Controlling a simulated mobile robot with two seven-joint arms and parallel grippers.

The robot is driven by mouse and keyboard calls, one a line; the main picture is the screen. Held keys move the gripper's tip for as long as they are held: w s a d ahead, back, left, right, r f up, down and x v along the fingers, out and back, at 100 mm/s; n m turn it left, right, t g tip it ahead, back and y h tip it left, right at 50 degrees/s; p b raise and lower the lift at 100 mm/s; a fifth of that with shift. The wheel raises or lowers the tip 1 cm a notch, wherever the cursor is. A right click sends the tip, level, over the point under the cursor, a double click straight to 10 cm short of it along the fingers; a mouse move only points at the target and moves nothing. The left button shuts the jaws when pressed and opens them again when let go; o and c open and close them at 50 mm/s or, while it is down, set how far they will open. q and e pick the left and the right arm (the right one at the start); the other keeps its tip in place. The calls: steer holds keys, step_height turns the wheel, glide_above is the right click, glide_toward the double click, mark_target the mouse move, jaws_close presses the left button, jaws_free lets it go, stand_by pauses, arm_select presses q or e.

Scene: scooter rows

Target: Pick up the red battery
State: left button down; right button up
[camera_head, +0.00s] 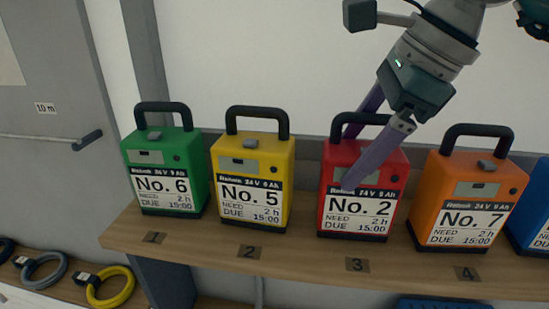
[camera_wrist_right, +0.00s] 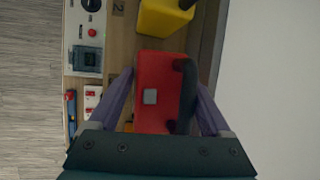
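The red battery (camera_head: 364,190), labelled No. 2, stands upright on the wooden shelf (camera_head: 305,265) above the number 3 tag. Its black handle (camera_wrist_right: 187,95) is on top. My right gripper (camera_head: 348,160) comes down over it from the upper right. Its two purple fingers are spread apart, one in front of the battery and one behind the handle. In the right wrist view the red top with its grey square lies between the open fingers (camera_wrist_right: 163,95). I cannot tell whether a finger touches it. My left gripper is not in view.
The yellow battery (camera_head: 252,180) and green battery (camera_head: 165,175) stand to the left. The orange battery (camera_head: 466,205) stands close on the right, with a blue battery (camera_head: 532,215) beyond it. A white wall is behind. Coiled cables (camera_head: 110,287) lie at lower left.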

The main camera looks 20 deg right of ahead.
jaws_close()
steer(key=shift+r, duration=0.15)
stand_by(0.4)
